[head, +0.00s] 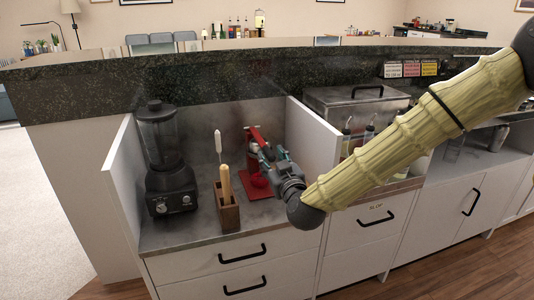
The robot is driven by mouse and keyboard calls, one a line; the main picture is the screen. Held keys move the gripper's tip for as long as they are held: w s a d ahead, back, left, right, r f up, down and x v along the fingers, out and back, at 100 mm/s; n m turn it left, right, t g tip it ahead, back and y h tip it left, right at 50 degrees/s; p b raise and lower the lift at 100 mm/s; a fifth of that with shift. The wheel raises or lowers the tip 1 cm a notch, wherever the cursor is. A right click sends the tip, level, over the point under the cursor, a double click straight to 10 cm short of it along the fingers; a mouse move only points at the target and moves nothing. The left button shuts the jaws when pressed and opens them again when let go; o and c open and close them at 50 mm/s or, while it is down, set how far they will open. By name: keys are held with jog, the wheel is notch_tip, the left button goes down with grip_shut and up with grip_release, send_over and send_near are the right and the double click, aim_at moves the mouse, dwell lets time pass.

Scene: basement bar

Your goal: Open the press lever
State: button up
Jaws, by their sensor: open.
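The red press (254,134) stands on the steel counter against the back panel in the head view. Its red base (257,192) and a rounded red part (259,181) show low down. I cannot tell for sure which part is the lever, as my gripper hides some of the press. My gripper (269,155) is open, its fingers close in front of the press's right side. I cannot tell whether they touch it.
A wooden holder (227,214) with upright tools stands left of the press, near the counter's front. A black blender (165,160) is farther left. A white partition (311,140) is close on the right. Drawers are below.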

aim_at(267, 151)
jog(key=shift+b+x, duration=0.35)
jog(key=shift+x, duration=2.5)
grip_shut()
